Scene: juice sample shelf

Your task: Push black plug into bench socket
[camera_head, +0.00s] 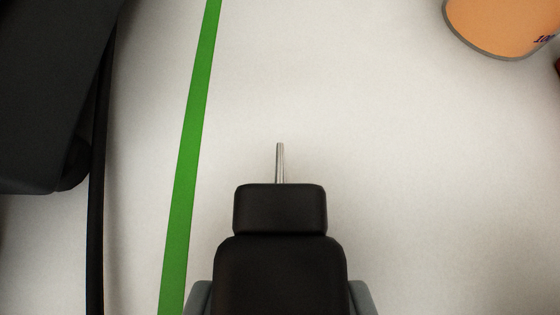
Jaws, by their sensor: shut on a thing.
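The black plug (280,270) is in the lower middle of the head camera view. It has a wide body, a narrower block in front and a thin metal pin (280,163) pointing up the picture. The grey fingers of my gripper (281,300) show at both sides of the plug body at the bottom edge. They are shut on it. The pin is bare on all its visible length and touches nothing that I can see. No socket shows in this view.
A pale surface fills most of the view, clear ahead of the pin. A green stripe (190,150) runs along it on the left. Left of that are a black cable-like strip (97,200) and a large dark object (45,90). An orange container (500,22) with markings is at the top right.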

